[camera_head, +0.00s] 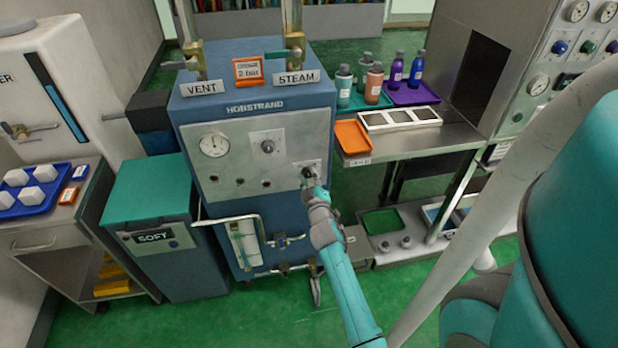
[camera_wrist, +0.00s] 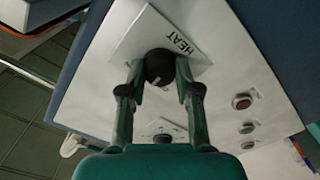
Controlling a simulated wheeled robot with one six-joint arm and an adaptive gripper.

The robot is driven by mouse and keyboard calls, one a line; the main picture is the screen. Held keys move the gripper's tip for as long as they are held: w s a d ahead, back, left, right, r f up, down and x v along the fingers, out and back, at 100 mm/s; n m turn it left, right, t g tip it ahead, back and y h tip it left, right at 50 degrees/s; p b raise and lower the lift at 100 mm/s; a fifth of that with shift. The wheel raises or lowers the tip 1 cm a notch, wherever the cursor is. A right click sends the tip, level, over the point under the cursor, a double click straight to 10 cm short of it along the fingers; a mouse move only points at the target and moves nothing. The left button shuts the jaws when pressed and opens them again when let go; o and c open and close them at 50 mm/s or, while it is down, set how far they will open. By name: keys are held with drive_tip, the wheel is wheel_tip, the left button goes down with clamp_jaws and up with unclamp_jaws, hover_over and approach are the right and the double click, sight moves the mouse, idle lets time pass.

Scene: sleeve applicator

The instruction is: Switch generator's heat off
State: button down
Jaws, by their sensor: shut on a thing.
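The generator (camera_head: 255,98) is a blue cabinet with a light front panel, standing in the middle of the head view. The heat knob (camera_wrist: 158,66) is black and round, on a white plate marked HEAT in the wrist view. In the head view the heat plate is at the panel's lower right, partly hidden by my gripper (camera_head: 309,182). In the wrist view my gripper (camera_wrist: 159,72) has one finger on each side of the knob and is shut on it. A pale mark shows on the knob's lower edge; its exact setting is hard to read.
The panel also has a gauge (camera_head: 214,144) and another knob (camera_head: 267,146). VENT and STEAM valves stand on top. A bent pipe (camera_head: 240,220) runs below the panel. A bench with an orange tray (camera_head: 352,137) stands to the right, a teal-lidded SOFT bin (camera_head: 150,190) to the left.

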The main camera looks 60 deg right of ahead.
drive_tip(key=n, duration=0.4)
drive_tip(key=shift+n, duration=1.9)
drive_tip(key=shift+f, duration=0.1)
drive_tip(key=c, duration=0.8)
unclamp_jaws()
drive_tip(key=shift+a, duration=0.15)
drive_tip(key=v, duration=1.1)
drive_tip(key=shift+s+a, duration=0.3)
